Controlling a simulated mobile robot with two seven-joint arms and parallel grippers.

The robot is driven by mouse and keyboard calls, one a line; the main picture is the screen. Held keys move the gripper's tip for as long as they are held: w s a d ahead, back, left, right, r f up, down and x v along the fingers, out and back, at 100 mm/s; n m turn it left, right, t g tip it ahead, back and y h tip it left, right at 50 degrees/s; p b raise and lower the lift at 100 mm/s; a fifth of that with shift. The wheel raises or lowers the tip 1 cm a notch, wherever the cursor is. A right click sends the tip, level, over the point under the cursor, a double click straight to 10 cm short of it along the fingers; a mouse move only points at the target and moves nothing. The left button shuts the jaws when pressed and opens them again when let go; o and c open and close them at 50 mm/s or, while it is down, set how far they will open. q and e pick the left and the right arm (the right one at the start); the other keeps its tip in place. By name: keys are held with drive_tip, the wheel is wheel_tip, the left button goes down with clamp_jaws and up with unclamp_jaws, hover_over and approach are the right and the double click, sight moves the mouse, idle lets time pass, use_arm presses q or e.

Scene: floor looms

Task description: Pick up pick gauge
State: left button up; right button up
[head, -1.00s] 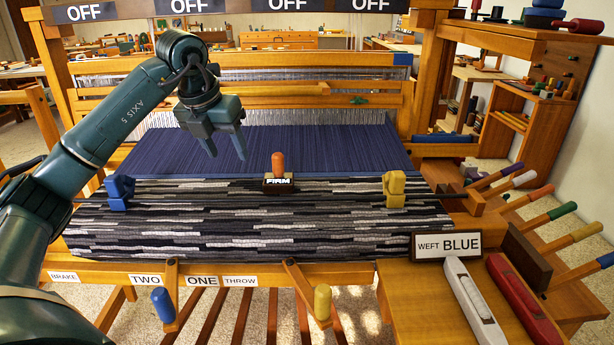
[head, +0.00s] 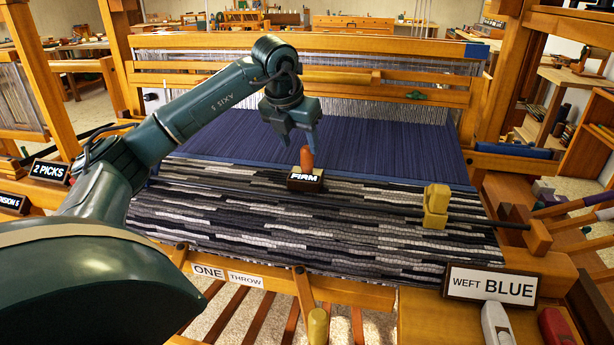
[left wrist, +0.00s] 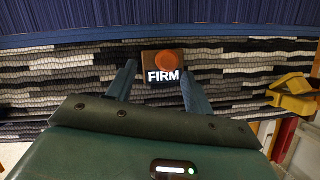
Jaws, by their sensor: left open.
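The pick gauge appears to be the small dark block with an orange knob and a white FIRM label (head: 305,180). It stands upright on the striped grey cloth, near the edge of the blue warp. My left gripper (head: 299,140) is open and points down just above and behind the knob in the head view. In the left wrist view, the block (left wrist: 163,75) lies between and beyond the two spread fingers (left wrist: 158,72), with its round knob seen from above. Nothing is held. My right gripper is not in view.
A yellow clamp (head: 435,206) sits on a dark bar across the cloth, right of the block. A WEFT BLUE sign (head: 490,286) and shuttles (head: 497,325) are at the front right. Loom beams (head: 310,42) stand behind. The cloth around the block is mostly clear.

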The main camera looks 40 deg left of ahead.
sight(304, 150)
use_arm(q)
drive_tip(key=shift+d+x, duration=0.2)
drive_tip(key=shift+x, duration=1.3)
drive_tip(key=shift+d+x, duration=0.2)
drive_tip(key=shift+x, duration=1.25)
drive_tip(key=shift+w, duration=0.1)
drive_tip(key=shift+c, duration=0.5)
drive_tip(key=c, duration=1)
